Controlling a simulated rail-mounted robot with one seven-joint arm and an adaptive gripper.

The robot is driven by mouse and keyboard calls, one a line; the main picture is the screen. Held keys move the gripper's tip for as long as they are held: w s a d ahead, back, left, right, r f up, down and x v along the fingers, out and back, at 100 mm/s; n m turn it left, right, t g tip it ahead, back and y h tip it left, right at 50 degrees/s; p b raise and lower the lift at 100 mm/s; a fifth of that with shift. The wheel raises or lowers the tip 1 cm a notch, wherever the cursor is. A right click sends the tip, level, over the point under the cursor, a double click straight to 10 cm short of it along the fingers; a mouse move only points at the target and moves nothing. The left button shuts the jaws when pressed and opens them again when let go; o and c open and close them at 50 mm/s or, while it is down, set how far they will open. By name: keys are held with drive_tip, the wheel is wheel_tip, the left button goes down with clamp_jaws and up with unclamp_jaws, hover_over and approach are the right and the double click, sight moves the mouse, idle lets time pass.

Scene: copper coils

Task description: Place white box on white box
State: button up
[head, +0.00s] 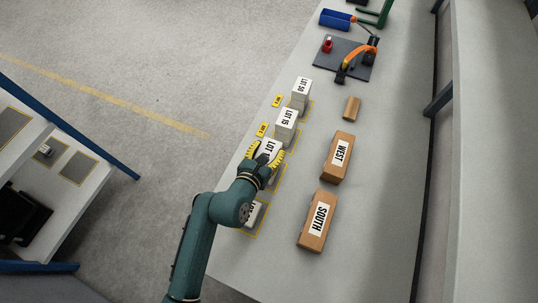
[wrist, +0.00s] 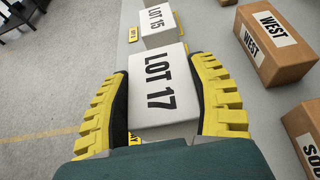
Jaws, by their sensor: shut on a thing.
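My gripper (head: 266,155) is shut on a white box marked LOT 17 (wrist: 160,78). The yellow fingers press its left and right sides in the wrist view, and its label faces up. I cannot tell whether it is raised. A white box marked LOT 15 (head: 286,125) stands just beyond it, apart from it, and shows in the wrist view too (wrist: 158,25). Farther along is a white box marked LOT 50 (head: 301,90). Another white box (head: 254,214) lies nearer, partly hidden by my arm, its label mostly covered.
Brown boxes marked WEST (head: 338,157) and SOUTH (head: 317,220) lie to the right on the grey table (head: 377,190). A small brown block (head: 352,108) is farther back. Beyond are a dark plate (head: 330,69) with an orange arm (head: 358,55) and a blue bin (head: 336,19).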

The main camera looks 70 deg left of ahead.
drive_tip(key=shift+f+b, duration=0.6)
drive_tip(key=shift+f, duration=1.35)
drive_tip(key=shift+f, duration=0.15)
drive_tip(key=o, duration=1.2)
drive_tip(key=shift+o, duration=0.2)
drive_tip(key=shift+r, duration=0.2)
drive_tip(key=p+v, duration=0.1)
drive_tip(key=v, duration=1.1)
